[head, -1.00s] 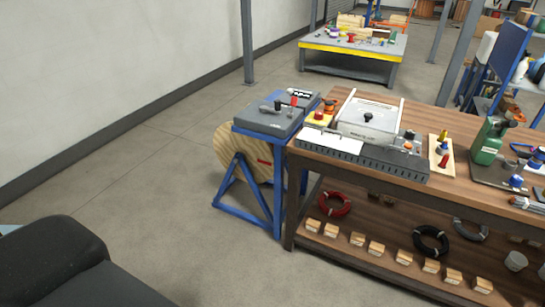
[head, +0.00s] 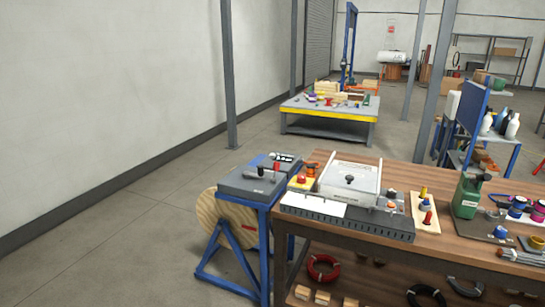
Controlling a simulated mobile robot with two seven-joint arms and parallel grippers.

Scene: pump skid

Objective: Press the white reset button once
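I cannot make out a white reset button at this size. A grey box (head: 252,181) on a blue stand has a black lever, a red-topped part and a small black-and-white strip on top. Beside it, a yellow box (head: 301,183) with a red-orange button sits on the bench's left end. A white-lidded box (head: 350,180) with a black knob stands right of that. A wooden board (head: 425,212) carries yellow, blue and red buttons or knobs. Neither of my grippers is in view.
The wooden bench (head: 395,248) fills the lower right, with coils and blocks on its shelf. A yellow-edged table (head: 330,111) stands farther back. The floor at left is clear.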

